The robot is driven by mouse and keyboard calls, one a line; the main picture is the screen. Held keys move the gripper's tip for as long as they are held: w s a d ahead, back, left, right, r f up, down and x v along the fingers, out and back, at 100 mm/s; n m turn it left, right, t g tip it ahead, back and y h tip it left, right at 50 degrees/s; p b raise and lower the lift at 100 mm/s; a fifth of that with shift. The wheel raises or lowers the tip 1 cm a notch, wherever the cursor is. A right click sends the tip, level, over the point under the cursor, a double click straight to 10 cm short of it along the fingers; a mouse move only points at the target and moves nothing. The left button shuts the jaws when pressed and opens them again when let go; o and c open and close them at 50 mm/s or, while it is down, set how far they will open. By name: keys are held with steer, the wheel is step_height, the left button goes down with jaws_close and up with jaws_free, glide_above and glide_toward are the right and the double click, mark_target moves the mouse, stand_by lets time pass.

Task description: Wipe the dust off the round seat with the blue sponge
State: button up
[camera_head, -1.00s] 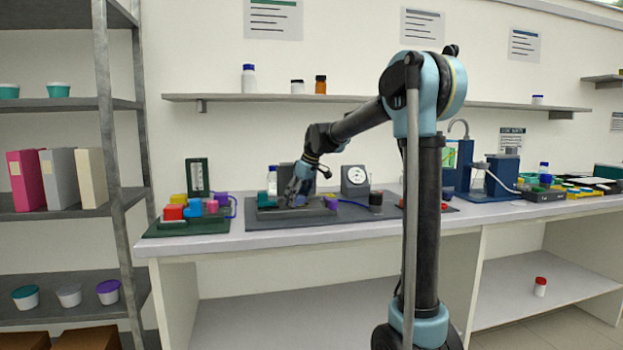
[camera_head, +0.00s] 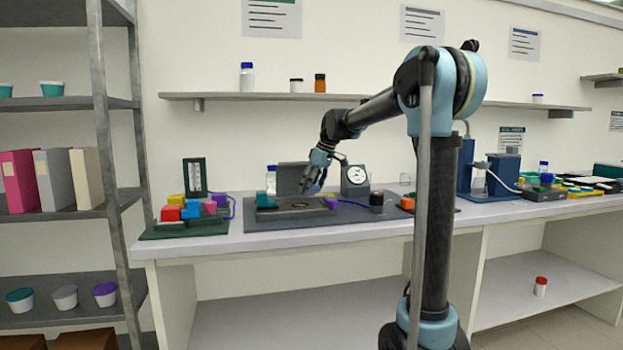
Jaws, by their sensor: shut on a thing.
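The round seat (camera_head: 300,206) shows as a small dark disc with a yellowish ring, set in the grey rig base (camera_head: 268,216) on the bench. My gripper (camera_head: 312,187) is above the seat, pointing down, clear of it. It is shut on a small bluish thing, which I take for the blue sponge; the fingers hide most of it. Dust on the seat is too small to make out.
An upright grey plate (camera_head: 291,176) stands behind the seat. A dial gauge (camera_head: 355,178) stands behind right. A green tray (camera_head: 160,231) with coloured blocks is at left.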

steer(key=shift+r, duration=2)
